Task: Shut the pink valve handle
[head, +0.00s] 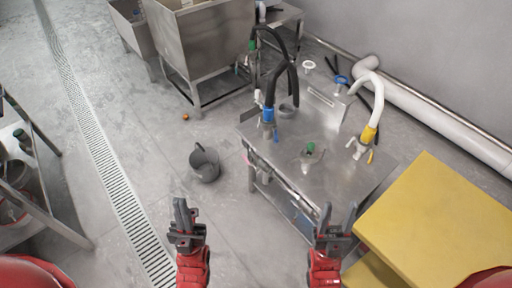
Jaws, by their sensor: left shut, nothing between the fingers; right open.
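A small pink part (247,158), which looks like the valve handle, shows at the left edge of the steel table (335,188). It is too small to tell its exact position. My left gripper (182,212) is shut and empty, in the lower middle of the head view, left of the table and apart from the pink part. My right gripper (338,216) is open and empty, in front of the table's near side. Neither gripper appears to touch anything.
A grey bucket (205,164) stands on the floor left of the table. Hoses with a blue fitting (268,114) and a yellow fitting (368,134) rise from the table. A yellow block (435,225) is at right.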

